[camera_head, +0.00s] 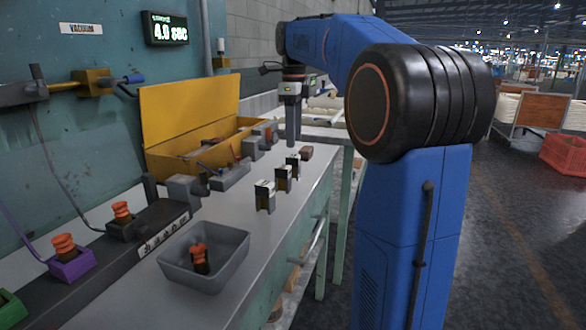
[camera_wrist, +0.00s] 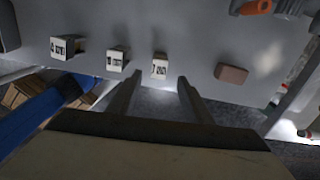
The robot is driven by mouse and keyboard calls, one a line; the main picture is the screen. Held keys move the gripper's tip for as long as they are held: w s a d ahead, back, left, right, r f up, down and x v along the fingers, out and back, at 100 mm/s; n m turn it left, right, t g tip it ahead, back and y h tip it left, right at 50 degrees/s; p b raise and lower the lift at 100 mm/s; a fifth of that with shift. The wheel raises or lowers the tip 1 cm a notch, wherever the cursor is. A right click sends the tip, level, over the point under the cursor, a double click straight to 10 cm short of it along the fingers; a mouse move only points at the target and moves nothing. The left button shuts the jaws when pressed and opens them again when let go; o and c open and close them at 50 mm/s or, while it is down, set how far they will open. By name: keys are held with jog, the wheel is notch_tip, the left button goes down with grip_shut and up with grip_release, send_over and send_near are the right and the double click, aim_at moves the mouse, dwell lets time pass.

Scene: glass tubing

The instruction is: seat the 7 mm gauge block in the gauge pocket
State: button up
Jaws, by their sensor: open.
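The 7 mm gauge block (camera_wrist: 159,67) has a pale face with dark lettering. It stands on the grey bench between two lettered blocks and a brown block. In the head view it appears as the farthest of three dark-and-pale blocks (camera_head: 294,165). My gripper (camera_wrist: 158,88) is open and empty, its fingertips apart on either side of the 7 mm block's line in the wrist view. In the head view my gripper (camera_head: 291,140) points down above the bench, just beyond the blocks. I cannot make out the gauge pocket for certain in either view.
Two other lettered blocks (camera_wrist: 64,46) (camera_wrist: 116,60) stand left of the 7 mm one; a plain brown block (camera_wrist: 231,73) lies right. A grey tray (camera_head: 232,262) holds an orange-topped part. A yellow open box (camera_head: 190,110) and grey fixtures (camera_head: 230,178) line the bench's wall side.

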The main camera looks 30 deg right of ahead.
aim_at(293, 155)
jog(key=shift+a+f, duration=0.1)
jog(key=shift+f, duration=3.5)
jog(key=shift+c, duration=0.3)
grip_shut()
